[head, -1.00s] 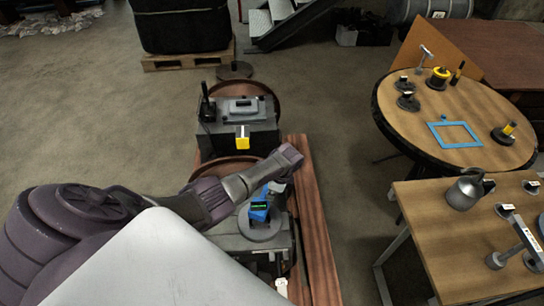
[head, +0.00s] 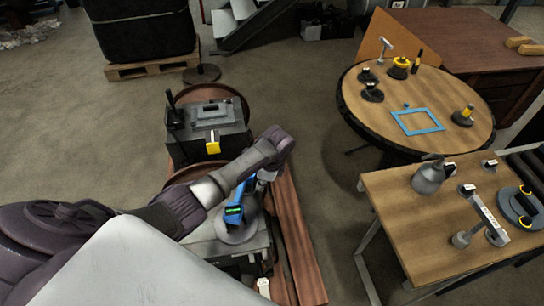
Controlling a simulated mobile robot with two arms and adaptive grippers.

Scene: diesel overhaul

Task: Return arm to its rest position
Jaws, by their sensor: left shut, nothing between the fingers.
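My left arm (head: 220,185) comes in from the lower left and reaches over the engine parts in the middle. Its end bends down at the wrist (head: 277,145). My left gripper (head: 267,176) is small and partly hidden below the wrist; it is shut with nothing in it. A blue tool with a green display (head: 236,212) stands beside it on a round grey disc (head: 238,233). The gripper looks apart from the tool, though the gap is hard to judge. My right gripper is out of view.
A dark block with a yellow part (head: 212,142) stands behind the arm. A round table (head: 455,135) holds a blue frame (head: 417,122) and several parts. A rectangular table (head: 405,215) carries a grey can (head: 428,177) and tools. Open floor lies between.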

